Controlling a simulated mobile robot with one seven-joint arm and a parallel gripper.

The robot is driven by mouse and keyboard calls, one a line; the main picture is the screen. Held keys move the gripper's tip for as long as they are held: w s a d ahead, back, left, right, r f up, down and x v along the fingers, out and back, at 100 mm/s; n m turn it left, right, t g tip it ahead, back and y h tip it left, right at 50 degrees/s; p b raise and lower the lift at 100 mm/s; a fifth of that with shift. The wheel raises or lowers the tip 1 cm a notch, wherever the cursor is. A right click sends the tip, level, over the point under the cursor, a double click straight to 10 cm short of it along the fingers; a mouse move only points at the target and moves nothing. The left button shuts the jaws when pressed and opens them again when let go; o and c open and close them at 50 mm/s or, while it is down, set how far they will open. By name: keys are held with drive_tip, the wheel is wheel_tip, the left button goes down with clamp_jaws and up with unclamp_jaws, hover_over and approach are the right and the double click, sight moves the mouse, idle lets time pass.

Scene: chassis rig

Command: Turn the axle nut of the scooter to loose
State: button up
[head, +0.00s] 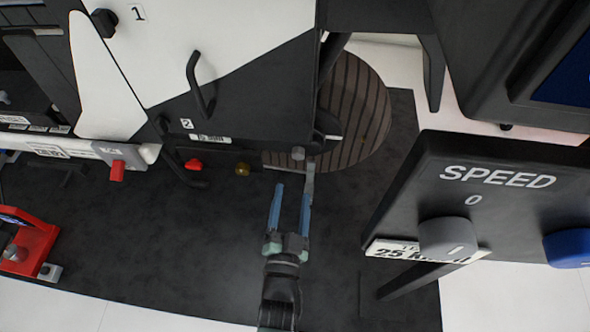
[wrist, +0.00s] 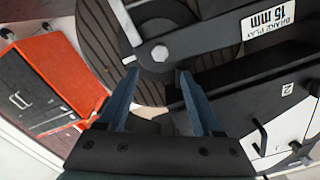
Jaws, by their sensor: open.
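The scooter wheel (head: 362,115) is a dark ribbed disc at the centre right, also seen in the wrist view (wrist: 200,50). A small silver nut-like head (head: 298,153) sits at its lower left, on a dark arm; it seems to be the axle nut, seen in the wrist view (wrist: 160,53) too. A grey bar (head: 310,180) hangs just below it. My gripper (head: 292,190) is open, its blue fingers pointing at the nut from below. In the wrist view the nut shows just beyond and between the fingertips. Contact with the nut or bar cannot be told.
A black-and-white panel (head: 245,110) with handles and knobs fills the upper left. A speed console (head: 490,200) with knobs stands at the right. A red device (head: 30,245) is at far left. An orange-red case (wrist: 50,85) lies left in the wrist view. Dark floor mat surrounds my gripper.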

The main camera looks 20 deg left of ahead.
drive_tip(key=shift+p+v, duration=0.3)
drive_tip(key=shift+v, duration=1.3)
